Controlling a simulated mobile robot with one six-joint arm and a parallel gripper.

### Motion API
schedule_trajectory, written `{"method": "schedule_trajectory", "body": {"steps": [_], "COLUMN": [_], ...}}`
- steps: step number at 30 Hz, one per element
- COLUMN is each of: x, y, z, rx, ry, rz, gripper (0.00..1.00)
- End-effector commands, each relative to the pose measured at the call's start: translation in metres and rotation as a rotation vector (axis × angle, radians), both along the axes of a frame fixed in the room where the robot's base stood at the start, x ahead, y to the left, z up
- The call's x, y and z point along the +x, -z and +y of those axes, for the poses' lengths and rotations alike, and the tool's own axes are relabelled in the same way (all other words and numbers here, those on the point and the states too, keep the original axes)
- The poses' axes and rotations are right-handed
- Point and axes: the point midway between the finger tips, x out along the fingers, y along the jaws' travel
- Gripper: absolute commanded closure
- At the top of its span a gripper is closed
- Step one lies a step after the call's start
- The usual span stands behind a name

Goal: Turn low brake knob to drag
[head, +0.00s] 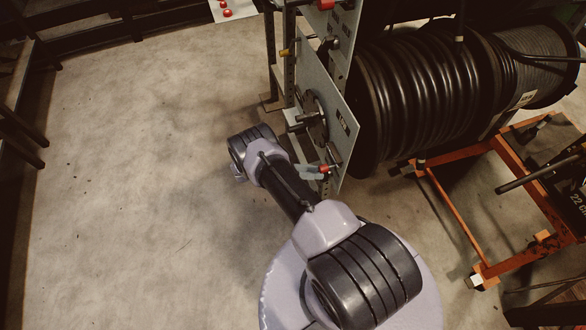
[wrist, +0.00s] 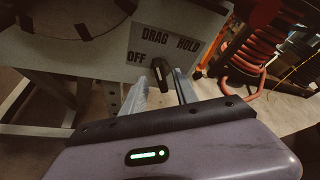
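The low brake knob (wrist: 160,72) is a small dark lever-shaped knob on a pale panel (wrist: 90,55), below a label plate (wrist: 172,42) reading OFF, DRAG and HOLD. In the wrist view my gripper (wrist: 163,90) is open, with one pale finger left of the knob and the other right of it. Contact with the knob cannot be told, and the setting it points to is unclear. In the head view my gripper (head: 312,172) is at the lower corner of the lower panel (head: 338,105), partly hidden by my arm.
A large black hose reel (head: 420,95) stands right of the panel. An orange cart frame (head: 450,205) is on the floor at the right. A round dark hub (head: 314,115) sits on the lower panel. The floor at the left (head: 130,170) is clear.

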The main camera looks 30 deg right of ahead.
Motion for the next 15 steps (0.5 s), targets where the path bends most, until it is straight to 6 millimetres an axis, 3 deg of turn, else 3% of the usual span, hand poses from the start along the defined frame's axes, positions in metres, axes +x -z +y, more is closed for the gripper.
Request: {"method": "schedule_trajectory", "body": {"steps": [9, 15], "x": [0.041, 0.056], "y": [-0.032, -0.046], "z": [0.085, 0.120], "rx": [0.001, 0.000], "ry": [-0.003, 0.000], "rz": [-0.005, -0.001], "gripper": [0.65, 0.65]}}
